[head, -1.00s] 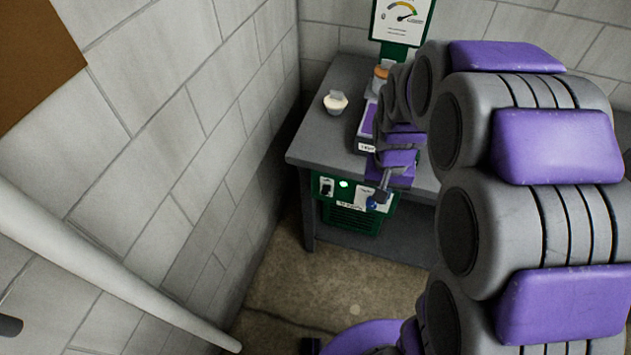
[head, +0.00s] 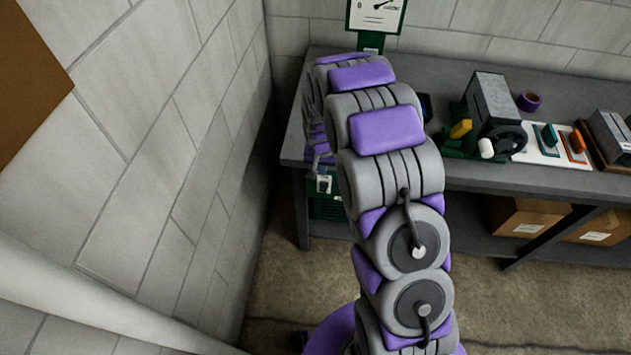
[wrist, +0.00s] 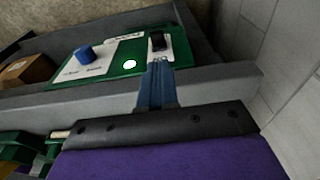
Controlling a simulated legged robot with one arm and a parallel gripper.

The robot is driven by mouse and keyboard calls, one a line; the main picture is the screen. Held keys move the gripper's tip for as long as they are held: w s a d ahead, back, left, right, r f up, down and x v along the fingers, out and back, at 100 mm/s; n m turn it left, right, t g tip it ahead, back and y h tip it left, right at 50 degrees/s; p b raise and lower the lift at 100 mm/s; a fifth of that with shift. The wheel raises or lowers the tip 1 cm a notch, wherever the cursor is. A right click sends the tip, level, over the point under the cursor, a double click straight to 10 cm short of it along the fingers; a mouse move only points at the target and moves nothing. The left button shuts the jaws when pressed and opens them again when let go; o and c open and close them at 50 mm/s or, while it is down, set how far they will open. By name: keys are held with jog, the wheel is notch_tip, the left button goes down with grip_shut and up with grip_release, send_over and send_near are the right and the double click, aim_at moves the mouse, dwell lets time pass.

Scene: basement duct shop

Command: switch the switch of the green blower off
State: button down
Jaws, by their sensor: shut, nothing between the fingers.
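The green blower (head: 325,209) is under the left end of the bench, mostly hidden behind my arm in the head view. Its panel (wrist: 185,54) shows in the wrist view, with the dark rocker switch (wrist: 158,41) on a white plate, a bright lit lamp (wrist: 129,64) and a blue knob (wrist: 88,53). The switch also shows in the head view (head: 323,184). My gripper (wrist: 158,64) is shut and empty, its blue fingertips just in front of the switch plate. I cannot tell whether they touch it.
The grey bench (head: 455,180) runs along the back wall, its edge close to my gripper. A block wall (head: 170,150) stands close on the left. A green machine (head: 492,105) and tools are on the bench; cardboard boxes (head: 527,217) are below. The floor (head: 520,310) in front is clear.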

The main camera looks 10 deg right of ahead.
aim_at(323, 188)
jog(key=f, duration=0.3)
jog(key=f+b, duration=0.1)
jog(key=f, duration=0.2)
jog(key=w+f+b, duration=0.1)
jog(key=f, duration=0.2)
jog(key=shift+w+d+f, duration=0.1)
jog(key=shift+d, duration=0.3)
jog(key=shift+w+d+f, duration=0.1)
jog(key=shift+d+f, duration=0.1)
jog(key=shift+f, duration=0.2)
jog(key=shift+a, duration=0.3)
jog(key=shift+s+d+f, duration=0.1)
jog(key=shift+s+d, duration=0.05)
jog(key=shift+s, duration=0.05)
jog(key=shift+t, duration=0.3)
